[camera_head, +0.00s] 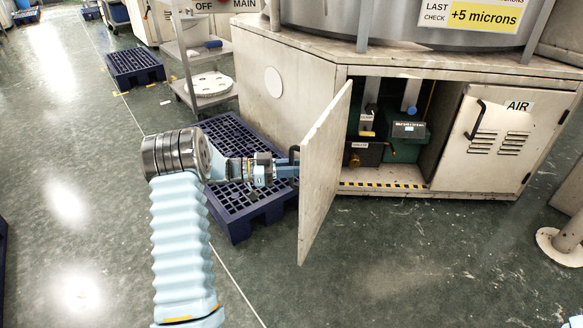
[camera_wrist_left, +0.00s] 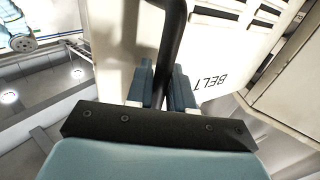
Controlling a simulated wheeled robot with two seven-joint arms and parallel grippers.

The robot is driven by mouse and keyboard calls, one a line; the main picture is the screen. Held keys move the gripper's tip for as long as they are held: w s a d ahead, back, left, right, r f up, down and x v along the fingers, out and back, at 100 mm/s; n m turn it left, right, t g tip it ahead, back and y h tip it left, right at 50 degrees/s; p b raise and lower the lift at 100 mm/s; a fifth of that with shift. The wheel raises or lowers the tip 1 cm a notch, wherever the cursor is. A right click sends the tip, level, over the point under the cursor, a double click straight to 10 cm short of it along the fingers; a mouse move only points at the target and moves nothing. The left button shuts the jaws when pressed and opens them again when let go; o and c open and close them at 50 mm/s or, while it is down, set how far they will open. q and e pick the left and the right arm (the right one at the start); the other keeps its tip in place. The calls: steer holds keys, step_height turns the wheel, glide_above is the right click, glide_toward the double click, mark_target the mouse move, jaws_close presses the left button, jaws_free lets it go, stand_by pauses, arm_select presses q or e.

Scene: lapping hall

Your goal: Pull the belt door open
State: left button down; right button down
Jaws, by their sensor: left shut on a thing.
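The belt door (camera_head: 324,175) is a cream cabinet door standing well open, swung out to the left of the cabinet opening. In the wrist view its outer face shows the word BELT (camera_wrist_left: 213,84) and louvre slots. A black bar handle (camera_wrist_left: 171,40) is on that face. My left gripper (camera_wrist_left: 161,86) is shut on the handle, with a blue-grey finger on each side of it. In the head view my left gripper (camera_head: 290,170) is at the door's outer face, and the handle is mostly hidden there. My right gripper is in neither view.
The open compartment holds green machinery (camera_head: 408,130) above a yellow-black striped sill (camera_head: 382,185). The AIR door (camera_head: 487,135) to its right is closed. A blue pallet (camera_head: 240,225) lies under my left arm. A trolley (camera_head: 205,85) stands behind. The floor ahead of the opening is clear.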

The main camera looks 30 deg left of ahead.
arm_select(q)
steer(key=c, duration=1.2)
jaws_free()
steer(key=shift+s+a, duration=0.1)
steer(key=shift+a, duration=0.05)
steer(key=v, duration=1.3)
steer(key=shift+s+a+p, duration=0.2)
steer(key=shift+s+p, duration=0.05)
steer(key=shift+p, duration=0.05)
